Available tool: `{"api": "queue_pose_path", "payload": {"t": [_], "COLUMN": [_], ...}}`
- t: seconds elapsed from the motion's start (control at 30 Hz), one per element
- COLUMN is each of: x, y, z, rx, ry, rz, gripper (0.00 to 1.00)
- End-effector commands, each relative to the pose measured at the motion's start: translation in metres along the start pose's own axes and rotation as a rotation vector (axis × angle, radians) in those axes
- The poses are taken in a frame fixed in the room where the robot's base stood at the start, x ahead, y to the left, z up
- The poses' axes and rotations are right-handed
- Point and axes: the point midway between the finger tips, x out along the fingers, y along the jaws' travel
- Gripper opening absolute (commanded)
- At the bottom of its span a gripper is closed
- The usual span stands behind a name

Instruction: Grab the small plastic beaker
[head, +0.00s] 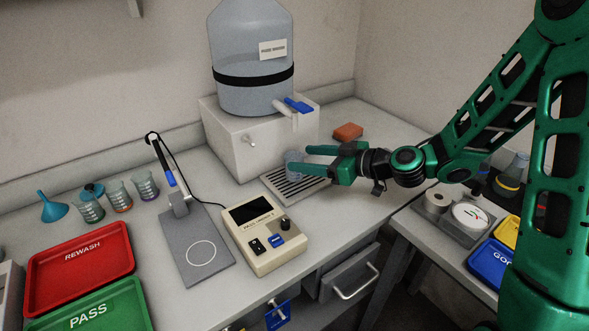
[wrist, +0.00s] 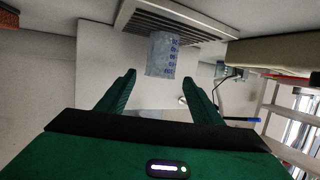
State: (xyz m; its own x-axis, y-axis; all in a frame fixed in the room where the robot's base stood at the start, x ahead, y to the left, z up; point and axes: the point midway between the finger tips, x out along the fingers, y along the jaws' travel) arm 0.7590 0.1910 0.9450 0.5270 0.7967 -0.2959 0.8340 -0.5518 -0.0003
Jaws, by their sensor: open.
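A small clear plastic beaker (head: 294,160) stands on the slotted drip grate (head: 300,187) below the water carboy. In the wrist view the beaker (wrist: 162,53) shows blue graduation marks and lies ahead of the fingertips, lined up with the gap. My gripper (head: 308,162) reaches in from the right at about the beaker's height, its fingers pointing at it. In the wrist view my gripper (wrist: 159,78) is open, with nothing held between its fingers. Whether the fingertips overlap the beaker's near side is hard to tell.
The carboy (head: 252,60) stands on a white block (head: 235,140) behind the grate, its blue-handled tap (head: 298,105) above the beaker. An orange sponge (head: 348,131) lies behind my gripper. A meter (head: 265,240) sits front left. Several other beakers (head: 118,195) stand far left.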

Motion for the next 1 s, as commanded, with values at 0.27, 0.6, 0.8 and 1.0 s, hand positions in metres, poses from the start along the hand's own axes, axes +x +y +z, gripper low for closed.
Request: {"api": "queue_pose_path", "payload": {"t": [0.27, 0.6, 0.8, 1.0], "x": [0.035, 0.048, 0.048, 0.048], "y": [0.001, 0.002, 0.002, 0.002], "z": [0.007, 0.007, 0.007, 0.007], "rx": [-0.002, 0.000, 0.000, 0.000], "ry": [0.001, 0.000, 0.000, 0.000], "rz": [-0.003, 0.000, 0.000, 0.000], "gripper": [0.60, 0.60, 0.15, 0.10]}}
